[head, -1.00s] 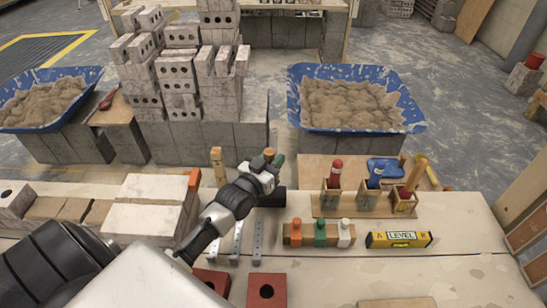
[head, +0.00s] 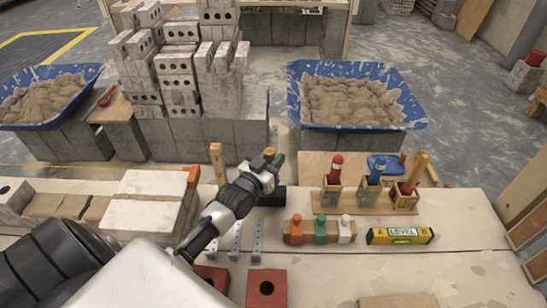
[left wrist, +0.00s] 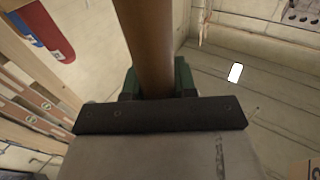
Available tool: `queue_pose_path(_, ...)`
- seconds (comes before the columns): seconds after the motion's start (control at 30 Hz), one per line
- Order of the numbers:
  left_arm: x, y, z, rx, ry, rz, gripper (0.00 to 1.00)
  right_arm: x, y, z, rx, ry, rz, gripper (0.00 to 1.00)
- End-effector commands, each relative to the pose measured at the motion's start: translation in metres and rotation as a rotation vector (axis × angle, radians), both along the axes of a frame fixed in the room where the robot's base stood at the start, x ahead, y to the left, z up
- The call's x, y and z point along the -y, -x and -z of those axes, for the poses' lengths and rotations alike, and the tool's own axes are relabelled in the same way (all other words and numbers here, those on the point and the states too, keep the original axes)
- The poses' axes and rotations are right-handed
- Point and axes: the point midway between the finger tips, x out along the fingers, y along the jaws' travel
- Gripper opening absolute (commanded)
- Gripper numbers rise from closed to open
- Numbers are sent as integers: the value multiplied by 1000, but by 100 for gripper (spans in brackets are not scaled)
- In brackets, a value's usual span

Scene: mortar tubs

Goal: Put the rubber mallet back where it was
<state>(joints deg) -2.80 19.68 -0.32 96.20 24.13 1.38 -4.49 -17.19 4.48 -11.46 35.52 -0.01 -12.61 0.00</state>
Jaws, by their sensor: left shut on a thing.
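My left gripper (head: 268,172) is shut on the rubber mallet, over the far part of the worktable. The mallet's black head (head: 274,196) shows below the gripper and the tip of its wooden handle (head: 269,153) above it. The mallet looks about upright; I cannot tell whether its head touches the table. In the left wrist view the brown handle (left wrist: 146,40) runs between the green fingers of the gripper (left wrist: 157,85); the head is hidden there. My right gripper is not in view.
To the right stand a wooden rack (head: 365,205) of handled tools, a block with coloured pegs (head: 319,231) and a yellow level (head: 400,236). Metal strips (head: 257,238) and a red holed block (head: 266,288) lie nearer. Pale blocks (head: 145,205) stand left, mortar tubs (head: 420,118) beyond.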

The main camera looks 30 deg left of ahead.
Motion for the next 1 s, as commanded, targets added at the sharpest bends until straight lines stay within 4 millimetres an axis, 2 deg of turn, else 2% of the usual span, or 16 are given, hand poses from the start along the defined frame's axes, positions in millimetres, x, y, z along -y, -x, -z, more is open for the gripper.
queue_pose_path(0.37,0,0,3,4,-1,0,0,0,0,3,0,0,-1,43)
queue_pose_path(0.4,0,0,3,4,-1,0,28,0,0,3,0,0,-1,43)
queue_pose_path(0.6,0,0,3,3,-1,0,57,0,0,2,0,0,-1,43)
queue_pose_path(0.87,0,1,6,-3,0,0,57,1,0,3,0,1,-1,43)
queue_pose_path(1.0,0,12,7,-3,0,0,57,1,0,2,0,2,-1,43)
